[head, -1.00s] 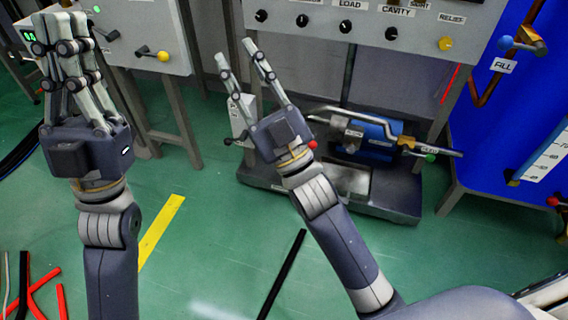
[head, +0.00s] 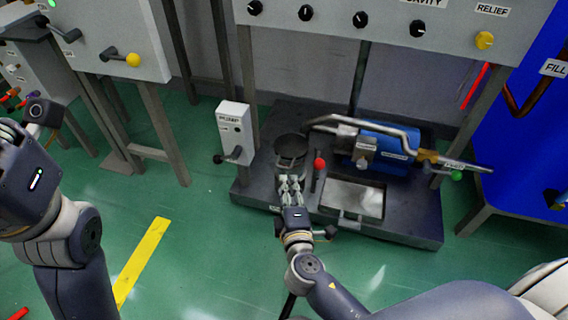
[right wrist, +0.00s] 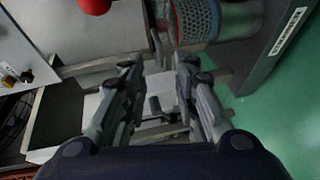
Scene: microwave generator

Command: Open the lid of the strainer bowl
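The strainer bowl (head: 291,158) is a dark round pot with a flat dark lid (head: 291,144) on top. It stands at the left of the skid base in the head view. My right gripper (head: 290,182) is just in front of the bowl, its fingers pointing at it; contact cannot be told. The right wrist view shows this gripper (right wrist: 158,65) with its fingers apart and nothing between them. A perforated mesh part (right wrist: 197,20) shows beyond the fingertips there. My left gripper (head: 25,175) is at the left edge, its fingers cut off or hidden.
A red-knobbed lever (head: 320,163) stands right of the bowl. A blue motor (head: 385,140) and a bent pipe (head: 350,120) are further right. A white pump switch box (head: 234,133) stands left of the bowl. A grey control panel (head: 385,30) hangs above. Green floor is clear in front.

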